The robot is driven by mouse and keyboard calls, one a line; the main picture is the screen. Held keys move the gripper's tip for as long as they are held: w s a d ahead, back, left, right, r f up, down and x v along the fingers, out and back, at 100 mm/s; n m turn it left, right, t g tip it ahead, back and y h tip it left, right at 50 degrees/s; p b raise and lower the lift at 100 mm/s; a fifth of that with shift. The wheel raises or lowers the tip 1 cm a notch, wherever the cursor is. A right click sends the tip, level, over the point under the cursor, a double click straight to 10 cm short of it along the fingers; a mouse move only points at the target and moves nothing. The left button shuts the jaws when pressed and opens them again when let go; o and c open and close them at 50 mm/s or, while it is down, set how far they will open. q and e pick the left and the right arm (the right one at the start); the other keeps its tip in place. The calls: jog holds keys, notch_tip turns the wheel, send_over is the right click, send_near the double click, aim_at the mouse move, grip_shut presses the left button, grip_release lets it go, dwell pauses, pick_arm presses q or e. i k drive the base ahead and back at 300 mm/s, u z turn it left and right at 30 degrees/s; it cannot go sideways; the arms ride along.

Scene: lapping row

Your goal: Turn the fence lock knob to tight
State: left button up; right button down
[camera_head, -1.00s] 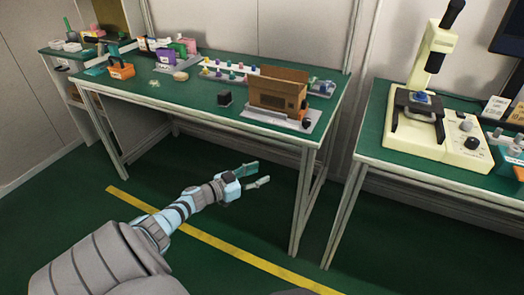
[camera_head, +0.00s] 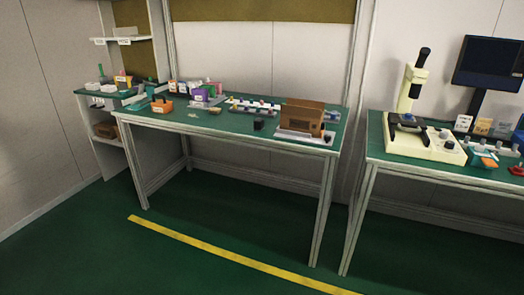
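A brown box-like fence fixture (camera_head: 302,117) stands on a light base plate (camera_head: 290,134) at the right end of the green-topped bench (camera_head: 225,122). A small dark knob (camera_head: 327,137) shows at the fixture's lower right corner; it is too small to tell which way it is turned. A separate black block (camera_head: 258,125) sits on the bench to the left of the fixture. Neither of my grippers is in view.
A second bench (camera_head: 385,155) on the right holds a cream microscope (camera_head: 412,100) and a dark monitor (camera_head: 488,62). An orange bin (camera_head: 162,106) stands on the first bench. Green floor with a yellow line (camera_head: 225,252) lies clear in front.

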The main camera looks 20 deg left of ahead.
aim_at(326, 138)
jog(key=u, duration=0.5)
jog(key=k, duration=0.15)
jog(key=z, duration=1.65)
jog(key=i, duration=0.9)
jog(key=z, duration=0.45)
jog(key=i, duration=1.25)
jog(key=u, duration=1.25)
jog(key=i, duration=0.65)
jog(key=u, duration=0.8)
